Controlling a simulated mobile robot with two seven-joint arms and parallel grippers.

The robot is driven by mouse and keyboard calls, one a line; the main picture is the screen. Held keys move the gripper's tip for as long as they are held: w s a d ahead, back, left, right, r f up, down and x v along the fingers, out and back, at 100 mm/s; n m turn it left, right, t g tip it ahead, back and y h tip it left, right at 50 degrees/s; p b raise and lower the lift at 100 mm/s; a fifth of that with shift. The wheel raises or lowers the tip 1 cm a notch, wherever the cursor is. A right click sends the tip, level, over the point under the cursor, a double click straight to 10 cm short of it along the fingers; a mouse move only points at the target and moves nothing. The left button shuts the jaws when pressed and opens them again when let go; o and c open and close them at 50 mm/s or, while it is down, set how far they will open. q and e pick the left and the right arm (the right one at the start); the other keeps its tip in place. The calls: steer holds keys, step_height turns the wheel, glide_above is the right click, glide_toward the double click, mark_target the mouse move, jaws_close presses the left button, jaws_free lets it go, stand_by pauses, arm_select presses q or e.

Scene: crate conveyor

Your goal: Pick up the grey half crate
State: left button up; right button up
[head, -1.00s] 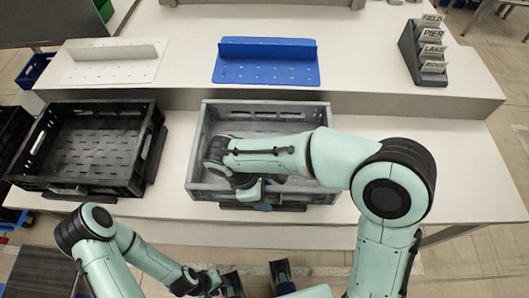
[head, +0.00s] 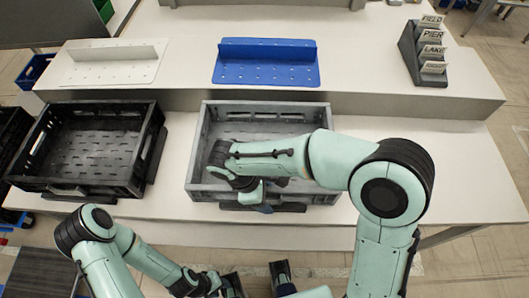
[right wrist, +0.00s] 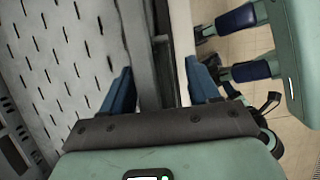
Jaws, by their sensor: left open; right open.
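The grey half crate (head: 198,150) stands upright on the white table in the middle of the head view. It looks empty, and my right arm hides part of its inside and front wall. My right gripper (head: 259,197) is at the crate's front wall. In the right wrist view its open blue fingers (right wrist: 160,85) lie on either side of the crate's wall (right wrist: 137,35), with the slotted floor to the left. I cannot tell whether they touch the wall. My left gripper (head: 257,278) is open and empty in front of the table, at the bottom edge.
A black crate (head: 152,150) stands to the left on the same table. A raised shelf behind holds a white perforated bracket (head: 85,72), a blue one (head: 262,74) and a grey holder with word cards (head: 410,55). The table right of the grey crate is clear.

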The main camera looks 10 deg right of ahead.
jaws_close()
steer(key=shift+r, duration=0.15)
